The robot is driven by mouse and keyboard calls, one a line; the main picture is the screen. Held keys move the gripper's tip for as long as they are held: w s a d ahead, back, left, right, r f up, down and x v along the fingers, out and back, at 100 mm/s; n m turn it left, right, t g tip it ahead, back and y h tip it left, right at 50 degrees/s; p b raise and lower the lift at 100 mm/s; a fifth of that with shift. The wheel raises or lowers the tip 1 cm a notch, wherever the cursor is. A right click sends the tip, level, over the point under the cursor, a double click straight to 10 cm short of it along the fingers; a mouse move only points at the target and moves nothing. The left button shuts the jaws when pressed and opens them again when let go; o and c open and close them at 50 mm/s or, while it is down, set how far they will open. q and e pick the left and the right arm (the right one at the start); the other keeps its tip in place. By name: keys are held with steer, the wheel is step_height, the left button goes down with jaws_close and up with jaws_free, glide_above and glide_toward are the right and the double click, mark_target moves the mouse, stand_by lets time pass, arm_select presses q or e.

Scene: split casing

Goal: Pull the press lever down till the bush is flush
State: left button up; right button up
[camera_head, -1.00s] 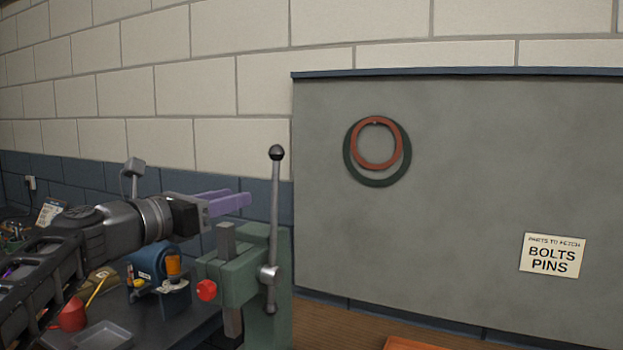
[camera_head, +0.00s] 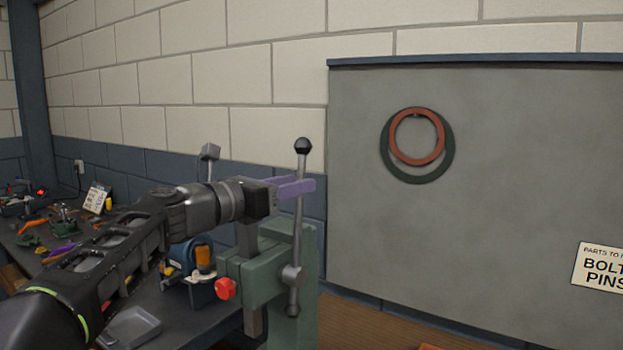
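The press (camera_head: 250,277) is a green frame at the bench's right end. Its grey lever (camera_head: 298,225) stands upright, with a black ball knob (camera_head: 303,146) on top and a pivot hub on the press's side. A grey ram (camera_head: 247,237) stands in the press head. My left gripper (camera_head: 303,186) reaches in from the left with purple fingers, which look apart. Its fingertips overlap the lever's upper rod, below the knob. I cannot tell whether the rod is between the fingers. The bush is not visible. My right gripper is out of view.
A red knob (camera_head: 225,289) sticks out at the press's front. A blue machine with an orange part (camera_head: 203,257) and a grey tray (camera_head: 133,327) are on the bench left of it. A grey board (camera_head: 510,170) with rings stands behind, right. The space right of the lever is free.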

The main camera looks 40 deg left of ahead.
arm_select(q)
steer(key=w, duration=0.4)
steer(key=shift+w+d+p, duration=0.35)
steer(key=shift+w+d, duration=0.05)
steer(key=shift+c, duration=0.3)
jaws_close()
stand_by(0.8)
